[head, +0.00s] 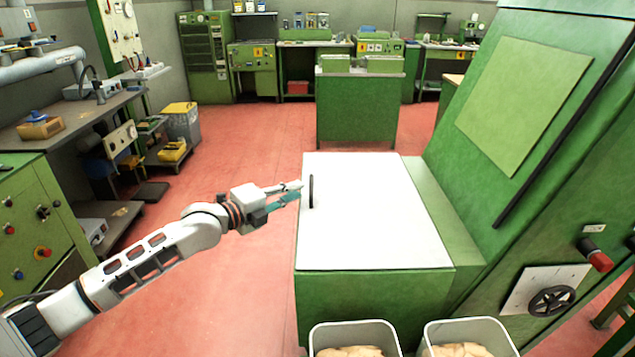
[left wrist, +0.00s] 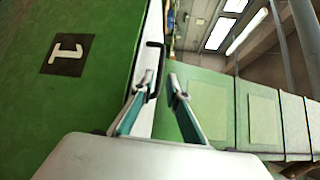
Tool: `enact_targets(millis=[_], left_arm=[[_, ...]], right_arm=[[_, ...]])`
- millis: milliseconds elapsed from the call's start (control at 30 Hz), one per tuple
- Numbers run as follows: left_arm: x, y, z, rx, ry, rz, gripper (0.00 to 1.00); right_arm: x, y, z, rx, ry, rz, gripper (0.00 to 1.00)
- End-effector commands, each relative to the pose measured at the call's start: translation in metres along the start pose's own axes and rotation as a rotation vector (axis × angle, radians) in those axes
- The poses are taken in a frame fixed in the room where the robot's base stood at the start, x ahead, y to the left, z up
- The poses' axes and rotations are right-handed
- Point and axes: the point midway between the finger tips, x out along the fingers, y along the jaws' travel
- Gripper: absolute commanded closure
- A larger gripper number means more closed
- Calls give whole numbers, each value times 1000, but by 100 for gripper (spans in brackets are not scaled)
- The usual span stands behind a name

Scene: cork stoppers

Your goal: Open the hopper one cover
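The hopper one cover (head: 375,215) is a flat white lid lying level on the green hopper (head: 375,305). A black bar handle (head: 311,191) stands near its left edge. In the left wrist view, the hopper's green side bears a "1" label (left wrist: 67,54), and the handle (left wrist: 156,45) rises beside the white lid edge. My left gripper (head: 297,189) is at the cover's left edge, just short of the handle. In the left wrist view its fingers (left wrist: 160,77) are apart, with the handle close to the left fingertip; contact cannot be told. My right gripper is not in view.
Two white bins (head: 353,335) (head: 467,333) with pale contents stand before the hopper. A tall green machine (head: 545,120) rises at the right, with a handwheel (head: 552,301) and red knob (head: 600,262). Red floor (head: 240,140) is clear left of and behind the hopper.

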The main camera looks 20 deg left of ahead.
Motion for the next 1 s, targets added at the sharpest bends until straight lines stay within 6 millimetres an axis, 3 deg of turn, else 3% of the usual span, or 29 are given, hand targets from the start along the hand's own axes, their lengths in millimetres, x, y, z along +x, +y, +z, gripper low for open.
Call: enact_targets(millis=[433, 833, 900, 1000], left_arm=[[62, -1, -1, -2, 1, -2, 85], [71, 0, -1, 0, 1, -1, 85], [71, 0, -1, 0, 1, 0, 100], [71, 0, -1, 0, 1, -1, 100]], right_arm=[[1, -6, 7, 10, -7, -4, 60], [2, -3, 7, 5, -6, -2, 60], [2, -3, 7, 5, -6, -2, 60], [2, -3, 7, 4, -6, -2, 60]])
